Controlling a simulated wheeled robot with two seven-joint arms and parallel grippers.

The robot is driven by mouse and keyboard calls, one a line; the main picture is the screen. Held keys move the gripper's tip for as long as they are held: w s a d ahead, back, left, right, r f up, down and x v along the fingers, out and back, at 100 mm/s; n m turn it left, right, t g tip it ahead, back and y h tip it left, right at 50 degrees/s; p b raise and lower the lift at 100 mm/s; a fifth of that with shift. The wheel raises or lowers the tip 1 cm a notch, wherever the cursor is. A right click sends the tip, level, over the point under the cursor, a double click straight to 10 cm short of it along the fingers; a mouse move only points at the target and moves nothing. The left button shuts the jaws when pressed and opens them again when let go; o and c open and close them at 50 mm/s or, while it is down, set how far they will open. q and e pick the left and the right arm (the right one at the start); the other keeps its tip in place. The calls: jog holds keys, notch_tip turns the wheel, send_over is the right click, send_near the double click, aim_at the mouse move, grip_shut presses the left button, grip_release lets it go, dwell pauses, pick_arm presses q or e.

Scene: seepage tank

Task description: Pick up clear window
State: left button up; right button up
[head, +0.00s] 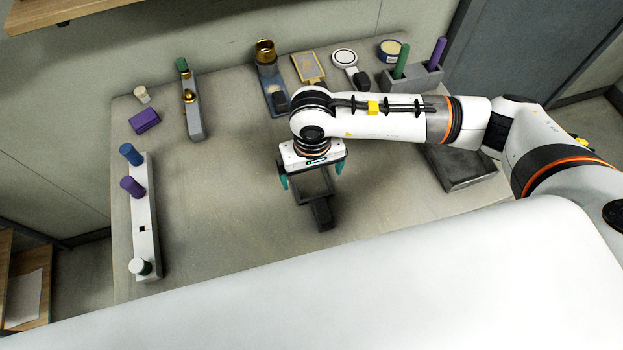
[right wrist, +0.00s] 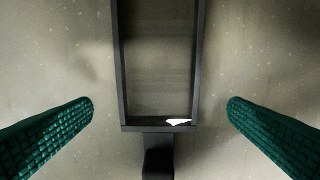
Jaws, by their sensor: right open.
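The clear window (head: 318,192) is a dark rectangular frame with a see-through pane and a dark block-like handle at its near end. It lies on the grey table below my right gripper (head: 311,176). In the right wrist view the window (right wrist: 158,70) runs up the middle, with a small white glint near its lower edge; its far end is cut off. The green fingers of my right gripper (right wrist: 160,108) are open, one on each side of the frame, apart from it. The gripper holds nothing. My left gripper is not in view.
On the table (head: 235,230), a pale rail with coloured pegs (head: 145,225) stands at left. A purple block (head: 144,121) and a grey stand with brass parts (head: 193,115) are behind it. A peg holder (head: 412,80) stands at back right, a dark tray (head: 462,170) at right.

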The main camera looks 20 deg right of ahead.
aim_at(312, 185)
jog(key=shift+s+a+f+p, duration=0.1)
jog(key=shift+s+f+p, duration=0.05)
jog(key=shift+f, duration=0.4)
jog(key=shift+s+f+p, duration=0.1)
jog(key=shift+f+p, duration=0.05)
jog(key=shift+f, duration=0.85)
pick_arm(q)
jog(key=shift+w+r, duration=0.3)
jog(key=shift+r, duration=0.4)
pick_arm(e)
jog(key=shift+w, duration=0.1)
jog(key=shift+c, duration=0.4)
